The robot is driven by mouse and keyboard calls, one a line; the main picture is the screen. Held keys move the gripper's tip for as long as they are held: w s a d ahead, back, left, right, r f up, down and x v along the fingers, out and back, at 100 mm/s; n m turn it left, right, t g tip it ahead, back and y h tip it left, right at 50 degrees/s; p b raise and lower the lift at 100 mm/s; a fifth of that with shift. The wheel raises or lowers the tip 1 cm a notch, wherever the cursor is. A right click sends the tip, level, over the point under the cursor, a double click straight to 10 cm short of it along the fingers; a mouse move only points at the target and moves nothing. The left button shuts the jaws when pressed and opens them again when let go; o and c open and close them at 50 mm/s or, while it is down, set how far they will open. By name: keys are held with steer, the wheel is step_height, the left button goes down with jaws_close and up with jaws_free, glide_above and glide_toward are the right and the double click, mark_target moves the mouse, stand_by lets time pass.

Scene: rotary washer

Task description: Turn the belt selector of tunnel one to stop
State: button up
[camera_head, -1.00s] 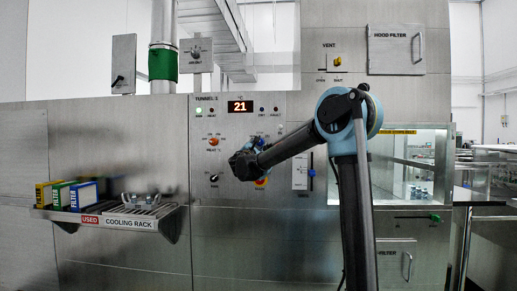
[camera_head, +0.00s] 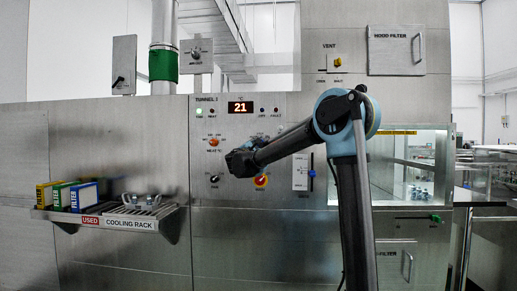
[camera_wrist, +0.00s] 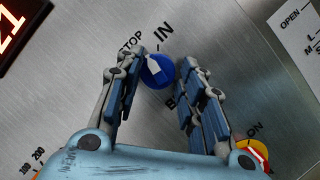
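The belt selector (camera_wrist: 157,70) is a round blue knob with a white pointer on the steel panel. Its labels in the wrist view are a partly covered one ending in "TOP", "IN", and one starting with "B". The pointer aims up toward the gap between "TOP" and "IN". My gripper (camera_wrist: 154,76) is open, with one finger on each side of the knob; whether they touch it I cannot tell. In the head view my gripper (camera_head: 240,163) is in front of the tunnel one panel (camera_head: 235,125) and hides the selector.
A red and yellow switch (camera_head: 261,181) lies just below right of my gripper. The heat knob (camera_head: 213,142) and a black knob (camera_head: 214,180) are to the left. A slider (camera_head: 311,173) is to the right. The cooling rack (camera_head: 130,222) juts out at lower left.

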steer(key=o, duration=0.3)
steer(key=shift+w+f, duration=0.1)
steer(key=shift+f, duration=0.05)
steer(key=v, duration=1.2)
